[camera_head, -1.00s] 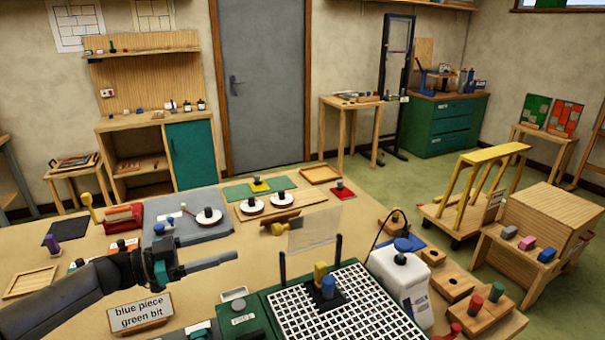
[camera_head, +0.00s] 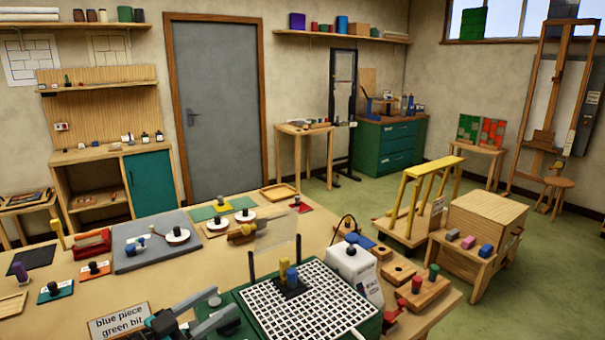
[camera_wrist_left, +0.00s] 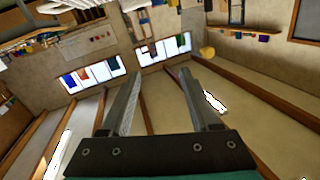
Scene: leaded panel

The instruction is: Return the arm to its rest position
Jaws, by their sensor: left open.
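My left gripper (camera_head: 226,306) is low in the head view, at the bottom edge, beside the left side of the green grid-topped box (camera_head: 240,333). Its two fingers are apart with nothing between them. In the left wrist view the two fingers (camera_wrist_left: 160,76) are also spread and empty, with the room's walls and bright windows beyond them. Most of the left arm is out of the head view. My right gripper does not show.
The workbench (camera_head: 215,262) holds a sign reading "blue piece green bit" (camera_head: 119,322), a grey board (camera_head: 150,253) and a white jug (camera_head: 357,268). A yellow-railed cart (camera_head: 408,228) and a wooden box (camera_head: 487,215) stand right. Green floor is open beyond.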

